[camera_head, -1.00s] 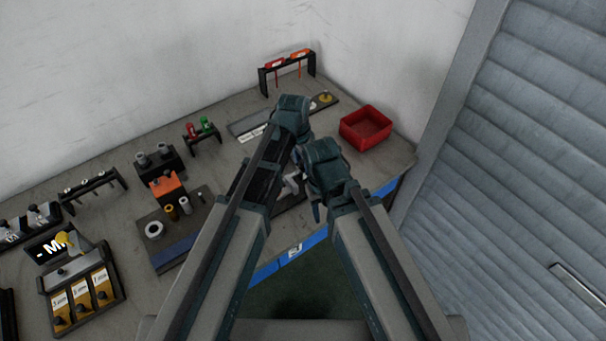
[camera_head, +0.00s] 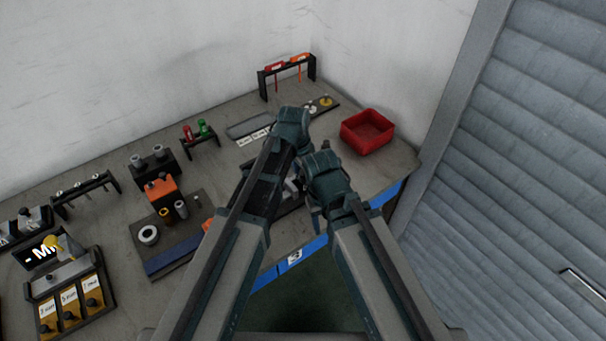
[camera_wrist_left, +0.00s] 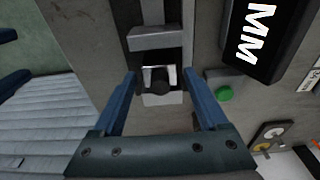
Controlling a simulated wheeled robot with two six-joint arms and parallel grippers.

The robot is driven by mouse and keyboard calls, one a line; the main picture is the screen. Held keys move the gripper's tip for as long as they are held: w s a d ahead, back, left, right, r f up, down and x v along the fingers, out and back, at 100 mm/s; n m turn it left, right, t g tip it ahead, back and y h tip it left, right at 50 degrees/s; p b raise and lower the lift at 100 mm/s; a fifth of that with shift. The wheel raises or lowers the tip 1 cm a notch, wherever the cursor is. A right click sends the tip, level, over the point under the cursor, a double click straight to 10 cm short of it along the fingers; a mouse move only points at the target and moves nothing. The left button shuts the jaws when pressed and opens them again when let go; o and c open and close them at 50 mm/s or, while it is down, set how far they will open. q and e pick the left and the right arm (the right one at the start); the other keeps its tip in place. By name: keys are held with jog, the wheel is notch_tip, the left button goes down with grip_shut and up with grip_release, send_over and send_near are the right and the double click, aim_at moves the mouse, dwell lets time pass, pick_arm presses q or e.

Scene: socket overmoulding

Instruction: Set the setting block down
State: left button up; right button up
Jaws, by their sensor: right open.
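In the left wrist view a small pale metal block (camera_wrist_left: 160,99) with a dark round middle, apparently the setting block, lies between the blue fingers of my left gripper (camera_wrist_left: 159,75). The fingers are spread, with a narrow gap visible on each side of the block. A grey bar-shaped part (camera_wrist_left: 157,38) is just beyond it. In the head view my left gripper's fingers are hidden behind its arm. My right gripper (camera_head: 316,209) is open close beside it, its fingers partly covered by its wrist. The block cannot be made out clearly in the head view.
A black display marked MM (camera_wrist_left: 256,38) and a green button (camera_wrist_left: 224,93) are right of the left fingers. In the head view a red bin (camera_head: 367,131) stands at the right, a rack with red and orange tools (camera_head: 287,70) behind, and fixtures (camera_head: 163,190) at left.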

aim_at(299, 180)
dwell(0.3)
pick_arm(q)
notch_tip(299, 180, up, 12)
jog(key=a+p, duration=0.1)
jog(key=p, duration=1.1)
jog(key=s+a+n+y, duration=0.1)
jog(key=s+a+n, duration=0.1)
jog(key=s, duration=0.6)
jog(key=s+a+n+g+y, duration=0.1)
jog(key=s+a+n, duration=0.2)
jog(key=s+n, duration=0.2)
jog(key=s, duration=0.3)
jog(key=shift+s+y, duration=0.3)
